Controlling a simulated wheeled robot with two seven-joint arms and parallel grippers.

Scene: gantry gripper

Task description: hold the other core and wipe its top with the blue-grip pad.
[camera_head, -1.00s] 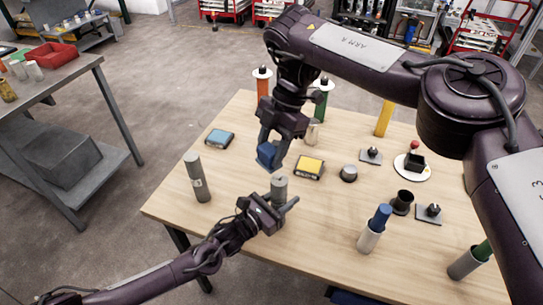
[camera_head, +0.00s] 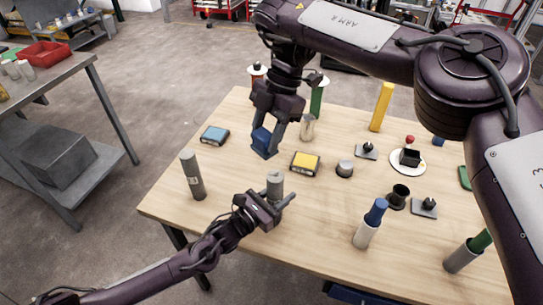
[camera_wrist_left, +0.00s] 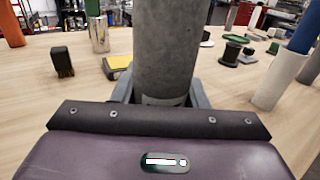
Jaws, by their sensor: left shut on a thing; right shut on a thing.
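My left gripper (camera_head: 274,203) is shut on a grey core (camera_head: 275,180), which stands upright between its fingers. The core also fills the middle of the left wrist view (camera_wrist_left: 168,45); its lower end is hidden. My right gripper (camera_head: 268,127) is shut on the blue-grip pad (camera_head: 264,143), behind and slightly left of the held core in the head view. The pad is apart from the core. Its underside is hidden, and I cannot tell whether it touches the table. Another, taller grey core (camera_head: 193,176) stands upright at the table's left.
A blue-topped pad (camera_head: 215,135) and a yellow-topped pad (camera_head: 305,162) lie on the table (camera_head: 310,215). A metal cylinder (camera_head: 308,127), a short grey cylinder (camera_head: 344,168) and a white-and-blue cylinder (camera_head: 369,224) stand nearby. The front middle is clear.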

